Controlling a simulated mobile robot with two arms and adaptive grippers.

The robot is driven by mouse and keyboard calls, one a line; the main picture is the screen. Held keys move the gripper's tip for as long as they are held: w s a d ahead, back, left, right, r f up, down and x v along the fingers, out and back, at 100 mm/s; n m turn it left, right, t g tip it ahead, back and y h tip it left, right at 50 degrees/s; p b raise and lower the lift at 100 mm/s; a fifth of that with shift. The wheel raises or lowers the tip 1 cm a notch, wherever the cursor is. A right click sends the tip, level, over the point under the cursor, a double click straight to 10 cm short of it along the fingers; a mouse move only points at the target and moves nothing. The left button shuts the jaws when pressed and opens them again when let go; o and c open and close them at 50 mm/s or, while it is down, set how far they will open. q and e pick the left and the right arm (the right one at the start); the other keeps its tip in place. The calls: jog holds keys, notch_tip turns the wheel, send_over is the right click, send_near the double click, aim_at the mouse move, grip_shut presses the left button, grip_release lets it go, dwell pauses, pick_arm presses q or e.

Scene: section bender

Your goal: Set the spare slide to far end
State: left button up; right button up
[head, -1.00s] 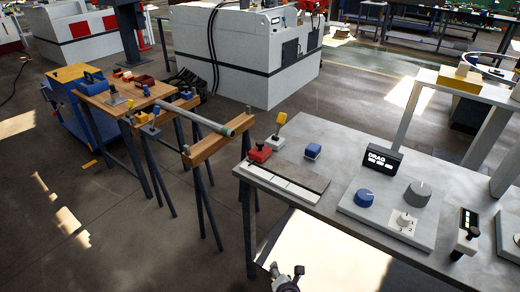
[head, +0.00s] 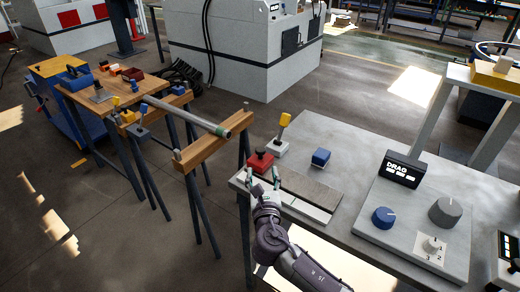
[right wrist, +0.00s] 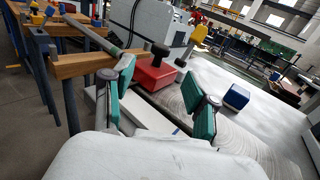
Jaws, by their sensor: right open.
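A red slide block with a black knob (head: 260,161) sits at the left end of a white-and-grey track (head: 306,207) on the grey bench. No label shows that it is the spare slide. My right gripper (head: 264,182) is open and empty, just in front of the red block, over the near left part of the track. In the right wrist view the red block (right wrist: 154,74) stands beyond the green-padded fingers (right wrist: 165,98), apparently apart from them. My left gripper is not in view.
A blue block (head: 320,158) and a yellow-topped lever (head: 284,128) stand behind the track. To the right is a panel with a blue dial (head: 383,217), a grey dial (head: 446,211) and a DRAG display (head: 402,169). A wooden stand (head: 212,142) with a pipe is left of the bench.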

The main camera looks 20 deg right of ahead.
aim_at(261, 156)
jog(key=x, duration=0.4)
jog(key=shift+w+d+f, duration=0.15)
jog(key=shift+w, duration=0.15)
jog(key=x, duration=0.5)
jog(key=shift+w, duration=0.1)
jog(key=shift+w+d+f, duration=0.1)
jog(key=shift+w+d, duration=0.05)
jog(key=shift+w, duration=0.25)
jog(key=c, duration=1.1)
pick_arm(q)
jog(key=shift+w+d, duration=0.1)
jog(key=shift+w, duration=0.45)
